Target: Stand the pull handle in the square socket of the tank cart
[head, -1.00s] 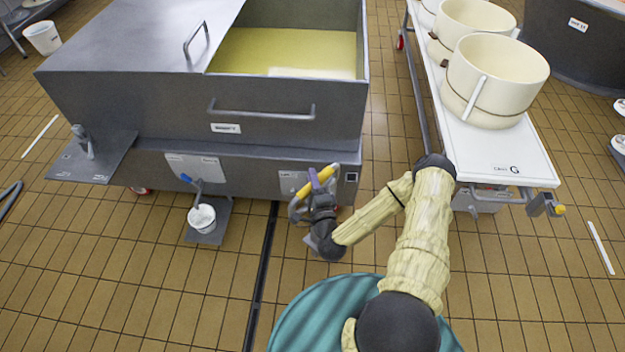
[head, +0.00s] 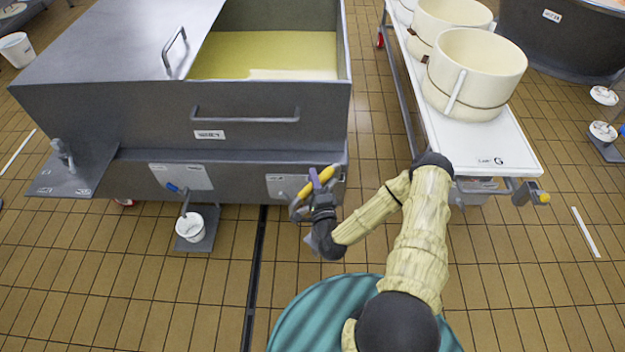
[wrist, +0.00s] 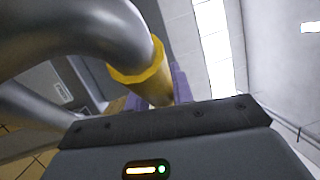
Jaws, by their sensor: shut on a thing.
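My gripper (head: 316,180), with purple fingers, is shut on the pull handle (head: 328,173), a bent grey tube with yellow parts. In the wrist view the handle (wrist: 105,30) shows as a thick curved grey tube with a yellow collar between the purple fingers. The handle is held in the air, tilted, in front of the lower right front of the grey steel tank cart (head: 240,162). I cannot tell whether it touches the cart. The square socket does not show clearly now; the handle and gripper cover that corner.
A white-topped cart (head: 492,158) with cream tubs (head: 475,80) stands at the right, a grey bracket on its near corner. A small white bucket (head: 190,226) sits under the tank's front valve. A side shelf (head: 75,178) juts out left. Tiled floor (head: 180,300) in front is clear.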

